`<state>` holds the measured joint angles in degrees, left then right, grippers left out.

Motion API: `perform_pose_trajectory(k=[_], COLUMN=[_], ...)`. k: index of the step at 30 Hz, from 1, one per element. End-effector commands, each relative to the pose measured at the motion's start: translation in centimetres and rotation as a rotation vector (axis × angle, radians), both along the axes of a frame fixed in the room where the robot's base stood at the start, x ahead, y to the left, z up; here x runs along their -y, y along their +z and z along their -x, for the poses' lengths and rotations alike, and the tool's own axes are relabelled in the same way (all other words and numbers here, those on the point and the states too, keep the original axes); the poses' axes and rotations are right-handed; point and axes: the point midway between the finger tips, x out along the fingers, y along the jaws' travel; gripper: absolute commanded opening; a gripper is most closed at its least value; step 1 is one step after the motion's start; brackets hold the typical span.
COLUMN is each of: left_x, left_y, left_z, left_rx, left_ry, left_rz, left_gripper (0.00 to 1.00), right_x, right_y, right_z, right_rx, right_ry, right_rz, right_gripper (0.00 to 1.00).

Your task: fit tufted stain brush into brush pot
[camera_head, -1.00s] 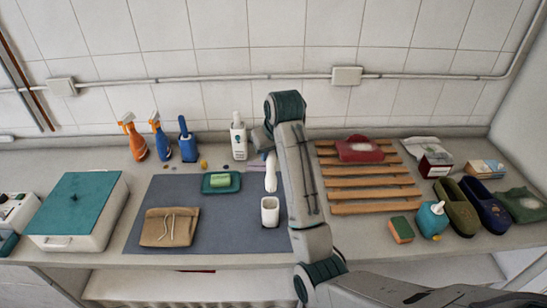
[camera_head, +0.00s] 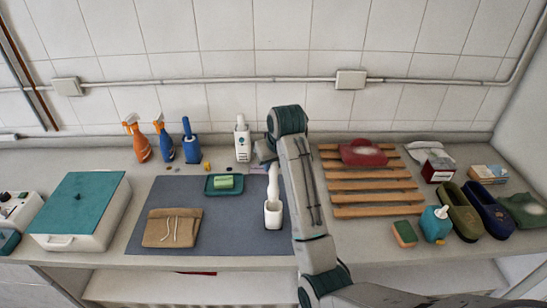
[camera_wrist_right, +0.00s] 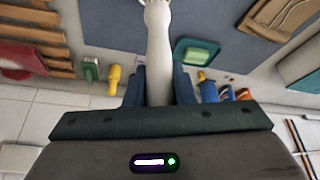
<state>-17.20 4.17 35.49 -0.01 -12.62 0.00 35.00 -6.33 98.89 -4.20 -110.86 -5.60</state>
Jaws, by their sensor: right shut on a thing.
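The white tufted stain brush (camera_head: 273,180) is held upright with its head down, over the white brush pot (camera_head: 273,218) on the grey mat. Its lower end meets the pot's mouth in the head view; I cannot tell how far inside it is. My right gripper (camera_head: 268,155), partly hidden by my arm, is shut on the brush's handle. In the right wrist view the white handle (camera_wrist_right: 158,55) runs between the blue fingers of the gripper (camera_wrist_right: 159,88); the brush's far end is cut off at the top edge. My left gripper is not in view.
A green soap dish (camera_head: 223,185) and a brown pouch (camera_head: 172,228) lie on the mat (camera_head: 215,238). Spray bottles, a blue brush in a holder (camera_head: 191,145) and a white bottle (camera_head: 242,140) stand behind. A wooden slatted rack (camera_head: 370,185) is to the right.

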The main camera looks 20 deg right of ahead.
Motion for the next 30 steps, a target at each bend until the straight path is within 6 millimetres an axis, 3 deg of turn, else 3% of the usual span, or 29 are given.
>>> perform_pose_trajectory(k=[9, 30], left_x=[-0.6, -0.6], left_y=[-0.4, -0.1], left_z=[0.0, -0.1], left_rx=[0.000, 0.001], left_ry=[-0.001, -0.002], left_rz=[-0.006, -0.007], left_gripper=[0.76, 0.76], right_x=[0.0, 0.0], right_y=[-2.2, -2.2], right_z=[0.0, 0.0], right_rx=[0.000, 0.000], right_ry=[0.000, 0.000], right_rz=[0.000, 0.000], right_gripper=[0.00, 0.00])
